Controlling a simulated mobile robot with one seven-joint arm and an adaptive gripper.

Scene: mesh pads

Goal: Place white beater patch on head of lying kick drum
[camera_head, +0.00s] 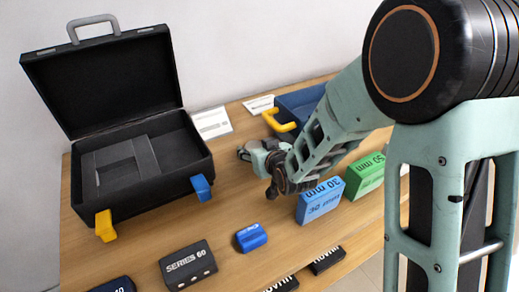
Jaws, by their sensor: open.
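I see no kick drum and no beater patch that I can make out. Two flat white cards are in view: one (211,122) beside the open black case and one (259,104) farther back by a dark blue tray. My gripper (254,154) is at the end of my arm, over the middle of the wooden table, right of the case. It is open, and I see nothing held in it. It is small and partly hidden by my own wrist.
The black case (140,205) has yellow and blue latches. The blue tray (300,105) has a yellow handle. Blue (320,201) and green (365,176) blocks stand right. A small blue block (251,238) and a black "SERIES 60" box (188,266) lie in front on the table (130,245).

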